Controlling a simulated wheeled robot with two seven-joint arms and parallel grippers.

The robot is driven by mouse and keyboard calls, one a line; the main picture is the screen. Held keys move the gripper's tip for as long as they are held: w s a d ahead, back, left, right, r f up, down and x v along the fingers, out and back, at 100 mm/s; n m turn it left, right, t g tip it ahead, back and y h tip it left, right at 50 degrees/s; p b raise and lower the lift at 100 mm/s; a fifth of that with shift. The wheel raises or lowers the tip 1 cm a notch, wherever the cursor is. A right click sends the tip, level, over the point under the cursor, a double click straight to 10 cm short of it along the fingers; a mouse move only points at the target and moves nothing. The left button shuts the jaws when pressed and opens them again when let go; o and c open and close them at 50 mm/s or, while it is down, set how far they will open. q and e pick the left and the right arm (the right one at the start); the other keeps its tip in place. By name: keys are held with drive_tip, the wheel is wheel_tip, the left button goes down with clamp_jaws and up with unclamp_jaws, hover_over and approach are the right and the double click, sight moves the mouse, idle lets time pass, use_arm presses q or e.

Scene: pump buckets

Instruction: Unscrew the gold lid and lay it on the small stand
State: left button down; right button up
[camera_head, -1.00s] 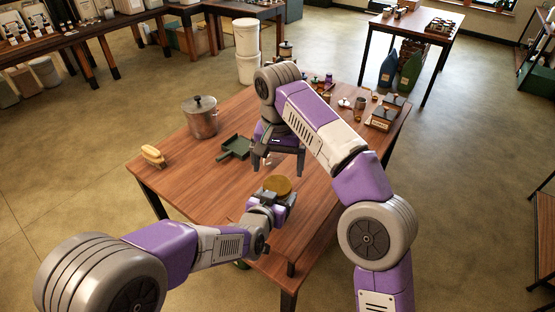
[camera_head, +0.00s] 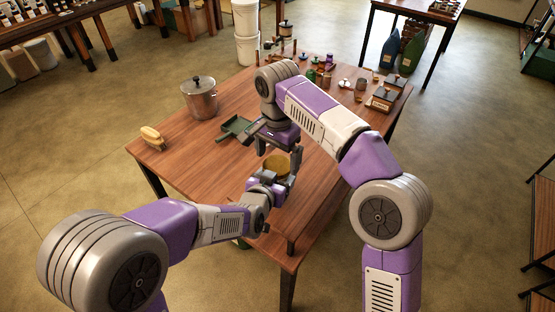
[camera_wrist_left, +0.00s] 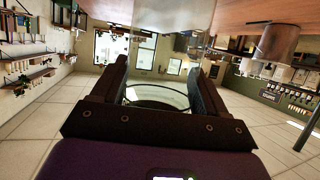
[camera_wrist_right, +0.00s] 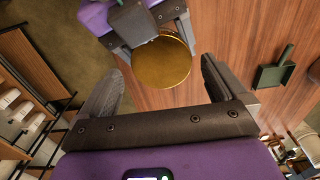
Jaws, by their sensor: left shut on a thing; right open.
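The gold lid (camera_head: 277,163) is round and sits near the table's front edge, on a clear glass jar (camera_wrist_left: 158,96). My left gripper (camera_head: 272,177) is shut on the jar, whose glass shows between its fingers in the left wrist view. My right gripper (camera_head: 280,156) is open, just above the lid with its fingers pointing down. In the right wrist view the lid (camera_wrist_right: 162,63) lies between and beyond the spread fingers; I cannot tell whether they touch it. I cannot make out for certain which thing is the small stand.
Several small jars and boxes (camera_head: 380,102) crowd the far right. The table's left middle is clear.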

drive_tip(key=shift+f, duration=1.05)
drive_tip(key=c, duration=1.1)
drive_tip(key=n, duration=0.5)
drive_tip(key=shift+n, duration=0.3)
drive_tip(key=n, duration=0.4)
drive_tip(key=shift+d, duration=0.1)
drive_tip(key=o, duration=1)
drive_tip(key=shift+o, duration=0.7)
